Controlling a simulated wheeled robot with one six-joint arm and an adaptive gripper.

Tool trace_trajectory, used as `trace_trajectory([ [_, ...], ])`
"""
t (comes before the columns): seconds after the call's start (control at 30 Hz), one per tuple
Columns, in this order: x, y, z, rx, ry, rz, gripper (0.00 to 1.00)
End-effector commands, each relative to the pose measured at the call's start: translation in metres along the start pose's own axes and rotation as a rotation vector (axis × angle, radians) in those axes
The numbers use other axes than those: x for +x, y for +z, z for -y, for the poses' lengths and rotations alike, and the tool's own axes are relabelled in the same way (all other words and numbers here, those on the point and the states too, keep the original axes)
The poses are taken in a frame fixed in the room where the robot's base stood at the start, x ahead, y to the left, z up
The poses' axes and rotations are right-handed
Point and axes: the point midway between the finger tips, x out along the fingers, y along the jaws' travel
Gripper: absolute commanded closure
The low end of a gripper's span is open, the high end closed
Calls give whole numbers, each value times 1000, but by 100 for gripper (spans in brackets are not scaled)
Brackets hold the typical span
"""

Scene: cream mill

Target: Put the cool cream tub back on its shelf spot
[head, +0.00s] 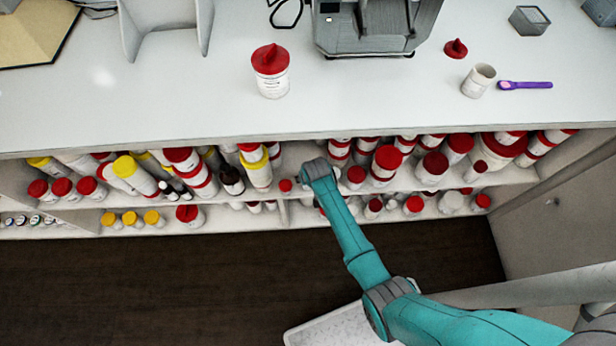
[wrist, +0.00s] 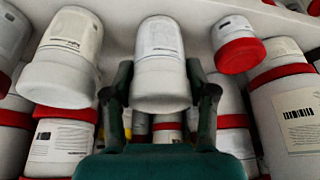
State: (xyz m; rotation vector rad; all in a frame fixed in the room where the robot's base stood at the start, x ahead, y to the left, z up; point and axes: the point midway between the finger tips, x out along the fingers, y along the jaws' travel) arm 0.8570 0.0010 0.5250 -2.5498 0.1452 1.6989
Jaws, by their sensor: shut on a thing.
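In the wrist view my gripper (wrist: 160,88) has its two dark green fingers shut on a white tub (wrist: 160,52), one finger on each side. The tub is a white cylinder with a rounded shoulder and a small label that is too blurred to read. I cannot tell from the label whether it is the cool cream tub. In the head view my arm reaches into the upper shelf (head: 520,176), near its middle. My fingers and the held tub are hidden there behind my wrist and the counter edge. I cannot tell whether the tub touches the shelf.
The counter (head: 180,105) overhangs the shelves. On it are a red-capped bottle (head: 270,75), an open cup (head: 478,82) and a purple spatula (head: 525,85).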

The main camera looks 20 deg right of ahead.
Motion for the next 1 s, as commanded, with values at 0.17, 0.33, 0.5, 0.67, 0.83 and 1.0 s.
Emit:
trace_trajectory([
  [0.17, 0, 0, 0, 0, 0, 0, 81],
  [0.33, 2, 1, 0, 0, 0, 1, 19],
  [0.5, 2, 1, 0, 0, 0, 0, 18],
  [0.67, 1, 1, 0, 0, 0, 0, 18],
  [0.83, -8, 0, 0, 0, 0, -1, 18],
  [1.0, -33, 0, 0, 0, 0, -3, 18],
])
